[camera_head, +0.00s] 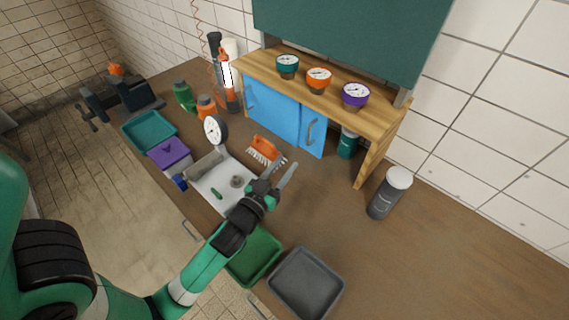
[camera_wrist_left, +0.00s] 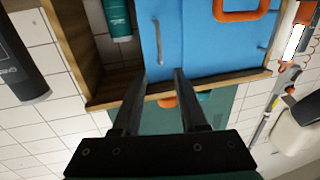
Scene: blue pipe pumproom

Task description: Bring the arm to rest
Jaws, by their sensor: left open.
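My left gripper (camera_head: 287,166) is open and empty. It is held above the workbench, in front of the wooden shelf unit and to the right of the brush. Its green arm comes in from the lower left. In the left wrist view its two fingers (camera_wrist_left: 163,77) are apart with nothing between them, and they point toward the blue doors (camera_wrist_left: 170,40). My right gripper is not in view.
The wooden shelf (camera_head: 335,98) carries several gauges over blue doors (camera_head: 285,117). An orange brush (camera_head: 264,146) lies near a white tray (camera_head: 222,178). A green tray (camera_head: 255,255) and grey tray (camera_head: 306,285) sit at the front. A grey bottle (camera_head: 384,203) stands right; bench around it is clear.

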